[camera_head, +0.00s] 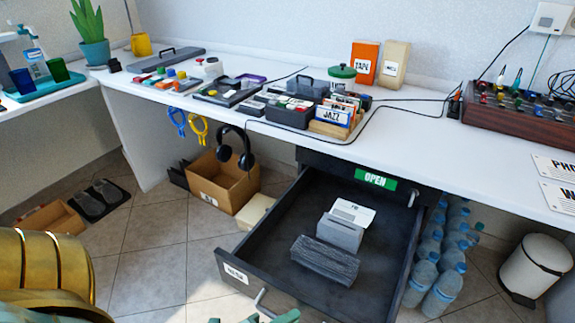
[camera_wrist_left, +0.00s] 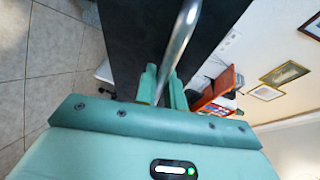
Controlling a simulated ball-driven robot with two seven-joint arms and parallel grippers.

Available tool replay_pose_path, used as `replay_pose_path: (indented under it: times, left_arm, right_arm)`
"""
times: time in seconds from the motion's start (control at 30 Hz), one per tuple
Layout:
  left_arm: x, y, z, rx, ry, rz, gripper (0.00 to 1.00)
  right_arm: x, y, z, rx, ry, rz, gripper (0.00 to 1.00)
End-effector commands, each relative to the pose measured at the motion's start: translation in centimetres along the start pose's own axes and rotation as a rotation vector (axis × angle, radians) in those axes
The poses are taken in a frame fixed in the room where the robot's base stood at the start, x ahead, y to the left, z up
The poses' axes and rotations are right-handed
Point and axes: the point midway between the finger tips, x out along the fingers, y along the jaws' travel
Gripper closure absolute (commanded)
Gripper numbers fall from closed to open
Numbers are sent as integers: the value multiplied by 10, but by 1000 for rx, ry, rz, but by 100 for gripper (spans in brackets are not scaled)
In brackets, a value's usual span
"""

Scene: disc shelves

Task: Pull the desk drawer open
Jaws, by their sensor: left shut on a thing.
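The dark desk drawer (camera_head: 262,228) is pulled well out from under the white desk (camera_head: 440,160). Its front panel carries a white label, and grey and white stacks lie inside. The metal drawer handle (camera_head: 260,297) shows at the bottom of the head view and as a silver bar in the left wrist view (camera_wrist_left: 181,38). My teal left gripper (camera_head: 270,317) is partly cut off by the bottom edge. In the left wrist view its fingers (camera_wrist_left: 163,88) are shut on the handle. My right gripper is not in view.
A cardboard box (camera_head: 222,183) stands on the floor left of the drawer. Water bottles (camera_head: 436,285) and a white bin (camera_head: 533,268) stand to its right. Headphones (camera_head: 236,150) hang at the desk edge.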

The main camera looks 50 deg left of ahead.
Motion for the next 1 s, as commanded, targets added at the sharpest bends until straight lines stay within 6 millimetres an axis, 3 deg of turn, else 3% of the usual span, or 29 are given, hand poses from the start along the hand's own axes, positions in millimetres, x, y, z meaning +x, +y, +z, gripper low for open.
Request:
replay_pose_path:
  times: [0.63,0.8,1.0]
  left_arm:
    - [-5,0,0,-2,-1,1,81]
    - [-36,0,0,-4,-3,4,81]
    - [-92,-4,0,-1,-2,0,81]
  right_arm:
    - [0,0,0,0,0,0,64]
    - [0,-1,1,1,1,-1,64]
    - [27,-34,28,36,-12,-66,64]
